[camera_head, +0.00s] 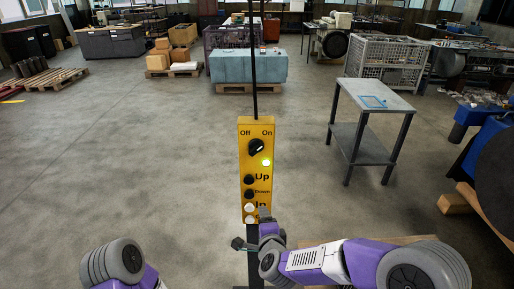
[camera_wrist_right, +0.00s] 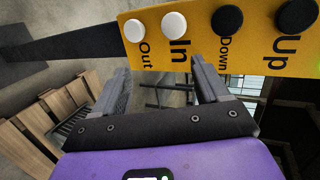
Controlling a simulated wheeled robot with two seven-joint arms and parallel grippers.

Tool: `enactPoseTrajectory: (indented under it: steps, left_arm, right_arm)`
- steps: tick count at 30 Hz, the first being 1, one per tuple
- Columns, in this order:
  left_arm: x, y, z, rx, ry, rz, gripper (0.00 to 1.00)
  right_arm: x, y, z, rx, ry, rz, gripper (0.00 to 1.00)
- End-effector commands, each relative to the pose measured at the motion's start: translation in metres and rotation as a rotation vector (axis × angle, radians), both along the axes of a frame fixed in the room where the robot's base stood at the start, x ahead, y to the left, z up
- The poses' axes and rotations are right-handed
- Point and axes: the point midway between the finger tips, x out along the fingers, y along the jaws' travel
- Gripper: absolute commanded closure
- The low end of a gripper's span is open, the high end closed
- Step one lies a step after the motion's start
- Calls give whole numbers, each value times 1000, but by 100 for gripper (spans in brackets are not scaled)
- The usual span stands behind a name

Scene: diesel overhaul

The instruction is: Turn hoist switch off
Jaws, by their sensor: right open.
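The yellow hoist control box (camera_head: 256,170) hangs upright on a black cable in the middle of the head view. Its black rotary switch (camera_head: 256,146) sits near the top between the labels Off and On, its pointer turned toward the upper right, on the On side. A green light (camera_head: 266,162) glows below it. My right gripper (camera_head: 250,228) is in front of the box's lower end, below the switch. In the right wrist view the gripper (camera_wrist_right: 158,88) is open and empty, with the yellow box (camera_wrist_right: 188,40) just beyond its fingertips. My left gripper is not visible.
The box carries black Up and Down buttons (camera_head: 249,188) and white In and Out buttons (camera_wrist_right: 174,25) near my right fingers. A grey table (camera_head: 372,100) stands to the right behind the box. The floor (camera_head: 130,160) on the left is clear.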

Motion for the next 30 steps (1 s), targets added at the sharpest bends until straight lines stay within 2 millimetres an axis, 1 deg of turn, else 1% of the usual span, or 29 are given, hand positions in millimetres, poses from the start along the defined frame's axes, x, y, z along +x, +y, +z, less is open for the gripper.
enactPoseTrajectory:
  steps: [1,2,3,6,9,12,14,21,24,27,30]
  left_arm:
    - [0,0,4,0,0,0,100]
    - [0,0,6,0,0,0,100]
    - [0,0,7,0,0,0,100]
    - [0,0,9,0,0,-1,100]
    - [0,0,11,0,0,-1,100]
    - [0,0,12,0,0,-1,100]
    - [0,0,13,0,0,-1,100]
    - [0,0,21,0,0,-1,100]
    - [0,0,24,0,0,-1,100]
    - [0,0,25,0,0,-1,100]
    - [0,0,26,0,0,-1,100]
  right_arm:
    - [2,12,61,142,-94,-69,26]
    - [1,16,89,225,-134,-107,26]
    - [-3,20,122,332,-181,-152,26]
    - [-17,26,186,558,-264,-229,26]
    - [-29,27,221,702,-305,-269,26]
    - [-31,27,236,768,-320,-289,26]
    - [-26,27,237,777,-320,-294,26]
    - [13,27,236,774,-319,-292,26]
    - [27,27,237,774,-320,-292,26]
    - [35,27,236,773,-319,-290,26]
    - [40,27,236,772,-319,-289,26]
